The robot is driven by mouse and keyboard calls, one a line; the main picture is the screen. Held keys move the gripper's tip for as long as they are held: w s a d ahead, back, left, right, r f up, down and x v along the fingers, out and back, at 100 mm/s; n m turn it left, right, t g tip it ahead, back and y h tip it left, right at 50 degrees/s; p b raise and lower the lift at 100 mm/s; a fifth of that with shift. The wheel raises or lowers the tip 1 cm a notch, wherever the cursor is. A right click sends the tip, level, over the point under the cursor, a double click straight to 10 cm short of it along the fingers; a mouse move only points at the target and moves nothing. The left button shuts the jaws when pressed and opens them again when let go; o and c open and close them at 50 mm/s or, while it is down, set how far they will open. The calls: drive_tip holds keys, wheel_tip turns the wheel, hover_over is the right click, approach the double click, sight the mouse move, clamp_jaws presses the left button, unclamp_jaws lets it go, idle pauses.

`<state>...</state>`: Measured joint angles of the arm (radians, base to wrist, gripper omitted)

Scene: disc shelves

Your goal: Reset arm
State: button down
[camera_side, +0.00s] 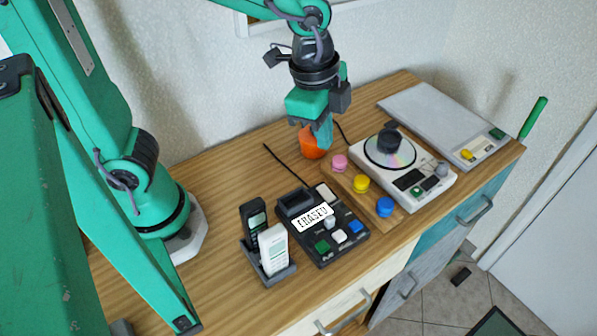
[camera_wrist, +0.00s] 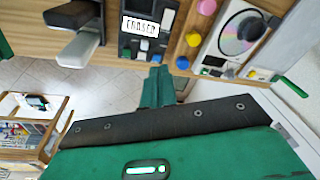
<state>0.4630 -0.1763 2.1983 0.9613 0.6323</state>
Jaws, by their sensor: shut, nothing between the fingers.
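My gripper (camera_side: 325,137) hangs from the green arm, pointing down above the back middle of the wooden desk. Its green fingers are together and hold nothing. The closed fingers also show in the wrist view (camera_wrist: 157,88). In the side view an orange cup (camera_side: 309,146) is just behind and left of the fingertips, partly hidden by them. I cannot tell whether the fingers touch it.
The desk's left part is clear.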

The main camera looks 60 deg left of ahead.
drive_tip(key=s+a+r+n+t, duration=0.2)
drive_tip(key=s+a+n, duration=0.1)
drive_tip(key=a+n, duration=0.3)
drive_tip(key=s+a+r+n+t, duration=0.2)
drive_tip(key=s+a+n, duration=0.1)
drive_tip(key=a+n, duration=0.3)
drive_tip(key=shift+a+n+y, duration=0.3)
drive_tip(key=shift+a+y, duration=0.1)
drive_tip(key=shift+a, duration=0.75)
